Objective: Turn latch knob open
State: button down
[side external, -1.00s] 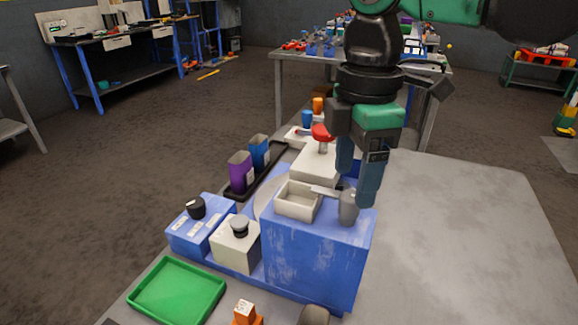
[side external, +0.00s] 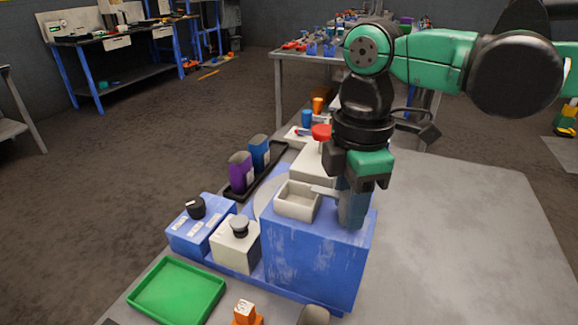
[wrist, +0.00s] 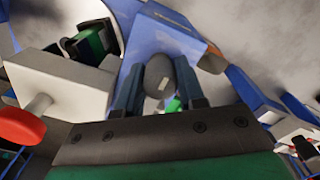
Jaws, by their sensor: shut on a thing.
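The grey latch knob (wrist: 158,70) stands on top of the blue box (side external: 315,265), near its right side. My gripper (side external: 352,213) points down over the box and is shut on the knob, with one finger on each side of it. The wrist view shows the knob between the two blue-grey fingers of my gripper (wrist: 158,82). In the side view the fingers hide most of the knob. A pale flat lever (side external: 323,191) sticks out from the knob to the left, over the edge of a small beige tray (side external: 285,208).
A white box with a grey knob (side external: 237,243) and a blue box with a black dial (side external: 182,236) stand to the left. A red knob (side external: 321,131) stands behind my gripper. A green tray (side external: 178,291) is in front. The bench on the right is clear.

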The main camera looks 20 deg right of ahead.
jog(key=shift+m, duration=0.5)
jog(key=m, duration=1.1)
jog(key=shift+m, duration=1.9)
jog(key=c, duration=0.5)
grip_release()
jog(key=shift+c, duration=0.2)
